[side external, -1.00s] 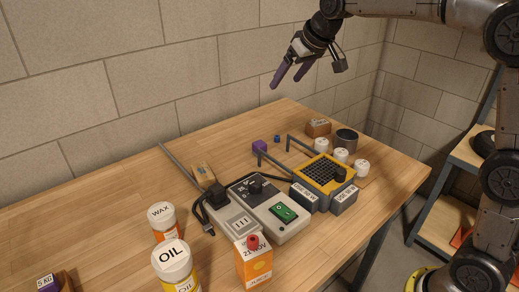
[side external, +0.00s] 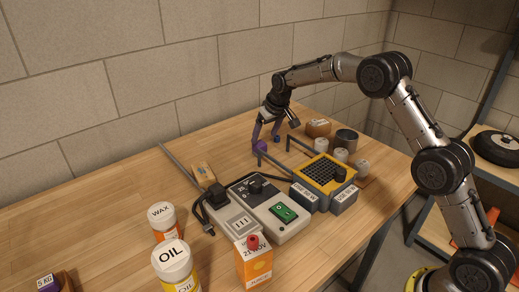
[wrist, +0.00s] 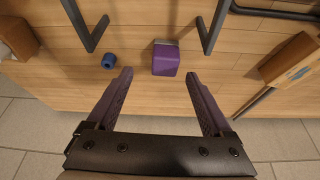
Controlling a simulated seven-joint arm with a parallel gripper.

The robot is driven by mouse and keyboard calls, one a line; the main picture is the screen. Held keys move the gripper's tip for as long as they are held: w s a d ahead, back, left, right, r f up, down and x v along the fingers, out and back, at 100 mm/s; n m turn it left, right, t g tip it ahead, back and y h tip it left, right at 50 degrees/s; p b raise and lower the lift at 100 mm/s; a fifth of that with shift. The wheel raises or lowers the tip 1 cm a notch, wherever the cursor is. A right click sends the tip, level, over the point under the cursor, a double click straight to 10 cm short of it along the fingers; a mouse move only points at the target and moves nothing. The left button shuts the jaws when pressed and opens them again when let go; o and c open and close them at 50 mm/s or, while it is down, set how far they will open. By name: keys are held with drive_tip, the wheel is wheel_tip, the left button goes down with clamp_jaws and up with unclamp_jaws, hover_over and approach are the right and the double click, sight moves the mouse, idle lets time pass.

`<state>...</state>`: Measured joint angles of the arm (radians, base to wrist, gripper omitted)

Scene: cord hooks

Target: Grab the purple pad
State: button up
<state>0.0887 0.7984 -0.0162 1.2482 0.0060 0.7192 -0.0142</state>
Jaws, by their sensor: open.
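The purple pad (wrist: 166,58) is a small block with a grey strip along one edge, lying on the wooden table. In the side external view the purple pad (side external: 262,147) sits at the back of the table beside a grey hook bar, partly hidden by a finger. My gripper (side external: 266,141) is low over the table at the pad. In the wrist view my gripper (wrist: 159,73) is open and empty. Contact cannot be made out.
A small blue cylinder (wrist: 109,60) lies near the left fingertip. Dark hook bars (wrist: 88,28) flank the pad on both sides.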

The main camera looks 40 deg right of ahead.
sight(260, 143)
drive_tip(key=shift+a+x, duration=0.2)
drive_tip(key=shift+x, duration=1.35)
drive_tip(key=shift+a+x, duration=0.2)
drive_tip(key=shift+x, duration=1.35)
drive_tip(key=shift+s, duration=0.1)
clamp_jaws()
